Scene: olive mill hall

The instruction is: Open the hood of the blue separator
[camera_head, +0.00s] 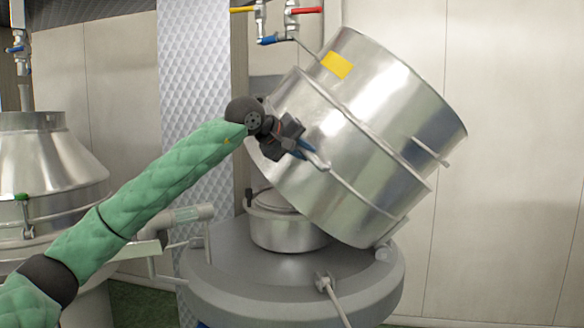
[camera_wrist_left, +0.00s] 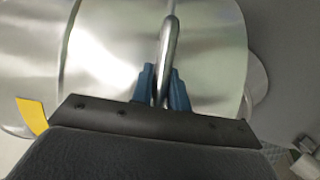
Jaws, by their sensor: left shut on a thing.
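The separator's hood (camera_head: 345,145) is a large shiny steel drum with a yellow label, tilted up and over to the right in the head view. It stands clear of the grey round base (camera_head: 290,285) on its left side, and a steel inner bowl (camera_head: 288,225) shows beneath it. My left gripper (camera_head: 312,152) is at the hood's side. In the left wrist view its blue fingers (camera_wrist_left: 165,88) are shut on the hood's bar handle (camera_wrist_left: 169,40). The steel hood (camera_wrist_left: 105,50) fills most of that view. My right gripper is not in view.
Another steel separator (camera_head: 45,180) stands at the left. Pipes with red and yellow valve handles (camera_head: 305,11) hang above and behind the hood. A light bar (camera_head: 332,300) sticks out at the base's front. The wall at the right is bare.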

